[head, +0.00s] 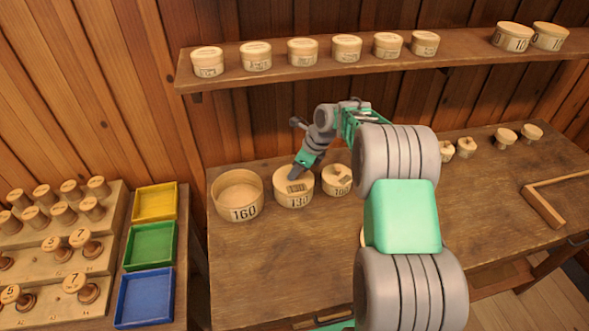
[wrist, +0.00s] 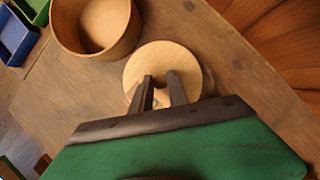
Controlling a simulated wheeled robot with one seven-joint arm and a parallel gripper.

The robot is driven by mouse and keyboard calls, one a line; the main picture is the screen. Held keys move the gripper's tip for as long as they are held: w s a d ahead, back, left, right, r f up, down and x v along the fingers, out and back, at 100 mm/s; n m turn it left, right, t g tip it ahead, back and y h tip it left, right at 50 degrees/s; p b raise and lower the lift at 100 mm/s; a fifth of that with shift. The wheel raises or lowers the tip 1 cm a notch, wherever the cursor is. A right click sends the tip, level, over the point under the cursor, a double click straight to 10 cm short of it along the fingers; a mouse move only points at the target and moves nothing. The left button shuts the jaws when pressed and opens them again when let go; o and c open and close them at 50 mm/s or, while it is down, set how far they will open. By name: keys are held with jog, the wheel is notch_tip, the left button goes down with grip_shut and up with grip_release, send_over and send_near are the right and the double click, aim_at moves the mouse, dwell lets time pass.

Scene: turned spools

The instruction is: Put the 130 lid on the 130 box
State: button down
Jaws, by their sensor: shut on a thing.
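The 130 box (head: 294,202) is a round pale wooden box on the bench, between the 160 box and the 100 box. A pale round lid (head: 283,178) covers its top in the head view; I cannot tell whether it is fully seated or just above the rim. My gripper (head: 296,174) reaches down onto this lid. In the wrist view the lid (wrist: 188,62) is a plain disc under my gripper (wrist: 162,80), whose fingers are shut on it near its middle. The fingers partly hide the gripped part.
The open, empty 160 box (head: 240,213) stands close on the left, and the 100 box (head: 337,188) close on the right. A shelf (head: 330,68) with several round boxes runs above. Coloured trays (head: 150,245) lie at the left. The bench front is clear.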

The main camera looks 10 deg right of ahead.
jog(key=c, duration=1.2)
grip_release()
jog(key=shift+o, duration=0.4)
jog(key=o, duration=0.3)
jog(key=shift+r, duration=0.2)
jog(key=shift+r+p, duration=0.35)
jog(key=shift+p, duration=0.35)
jog(key=shift+r+p, duration=0.2)
jog(key=shift+p, duration=0.1)
